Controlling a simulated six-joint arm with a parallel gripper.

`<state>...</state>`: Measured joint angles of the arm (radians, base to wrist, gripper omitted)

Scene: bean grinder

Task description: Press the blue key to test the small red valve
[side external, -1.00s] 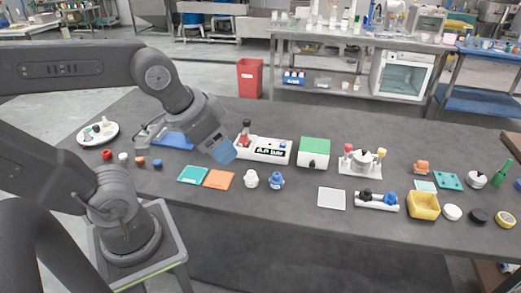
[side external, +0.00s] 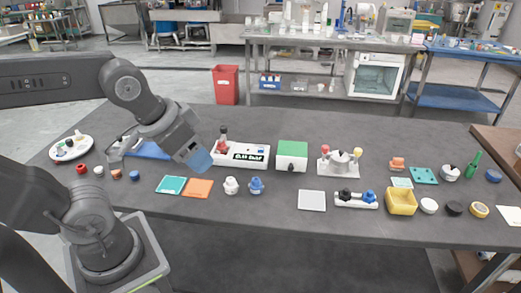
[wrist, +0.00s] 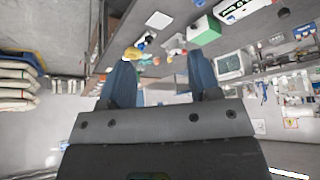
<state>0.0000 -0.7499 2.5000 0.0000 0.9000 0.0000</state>
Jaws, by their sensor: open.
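The white test unit (side external: 240,162) stands on the dark table, with a black display (side external: 248,156) on its front. The small red valve (side external: 222,146), with a dark top, stands upright at its left end. A small blue spot that looks like the blue key (side external: 261,150) is on its right part. My gripper (side external: 199,160) is open and empty, with blue fingers, just left of the unit; whether it touches is unclear. In the wrist view my gripper (wrist: 162,80) shows two separated fingers, and part of the white unit (wrist: 236,8) appears at the top right.
A green-topped box (side external: 291,155) stands right of the unit. In front are an orange tile (side external: 197,188), a teal tile (side external: 171,185), and white (side external: 231,186) and blue (side external: 256,186) knobbed pieces. A white plate (side external: 71,148) lies at left. Bare table lies behind the unit.

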